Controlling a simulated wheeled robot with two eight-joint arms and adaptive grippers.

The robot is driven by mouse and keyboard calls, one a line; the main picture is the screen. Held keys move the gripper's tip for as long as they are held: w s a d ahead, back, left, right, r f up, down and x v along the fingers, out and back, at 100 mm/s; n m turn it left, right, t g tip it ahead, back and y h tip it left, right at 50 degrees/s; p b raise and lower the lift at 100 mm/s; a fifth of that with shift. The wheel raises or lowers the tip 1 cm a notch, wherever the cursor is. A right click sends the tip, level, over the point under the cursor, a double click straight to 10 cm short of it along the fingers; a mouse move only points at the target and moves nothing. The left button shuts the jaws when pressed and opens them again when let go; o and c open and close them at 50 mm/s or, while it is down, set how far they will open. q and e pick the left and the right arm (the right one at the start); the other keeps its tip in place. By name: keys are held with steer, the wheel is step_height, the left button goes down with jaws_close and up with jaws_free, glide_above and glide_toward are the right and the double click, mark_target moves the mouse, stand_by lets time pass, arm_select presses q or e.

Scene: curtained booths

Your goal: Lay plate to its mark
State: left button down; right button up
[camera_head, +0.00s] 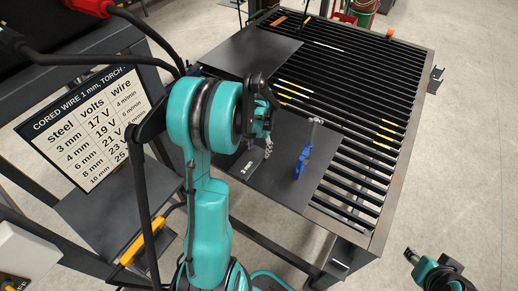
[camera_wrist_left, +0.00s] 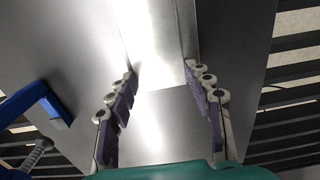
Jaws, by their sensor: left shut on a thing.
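My left gripper (camera_head: 267,150) reaches down over the near left part of the slatted table. It is shut on a dark grey plate (camera_head: 246,166) lettered "3 mm", partly hidden by the gripper. In the left wrist view, the fingers (camera_wrist_left: 162,88) press on both sides of a narrow shiny plate (camera_wrist_left: 160,35). A larger dark plate (camera_head: 275,185) lies on the slats beside and below it. I cannot tell whether the two plates touch. Yellow marks show on the slats near the middle (camera_head: 290,92) and to the right (camera_head: 388,134). My right gripper (camera_head: 418,258) is at the lower right, its jaws unclear.
A blue clamp (camera_head: 302,162) stands on the near plate's right part and shows in the left wrist view (camera_wrist_left: 42,102). Another dark plate (camera_head: 250,52) lies at the table's far left. The slats (camera_head: 345,85) at centre right are mostly clear. A settings board (camera_head: 85,130) stands left.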

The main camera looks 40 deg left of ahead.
arm_select(q)
steer(key=shift+d+f+b, duration=0.1)
steer(key=shift+f+b, duration=0.15)
steer(key=shift+b, duration=0.1)
steer(key=c, duration=0.9)
jaws_free()
steer(key=shift+s, duration=0.1)
steer(key=shift+o, duration=1.3)
steer(key=shift+f, duration=0.1)
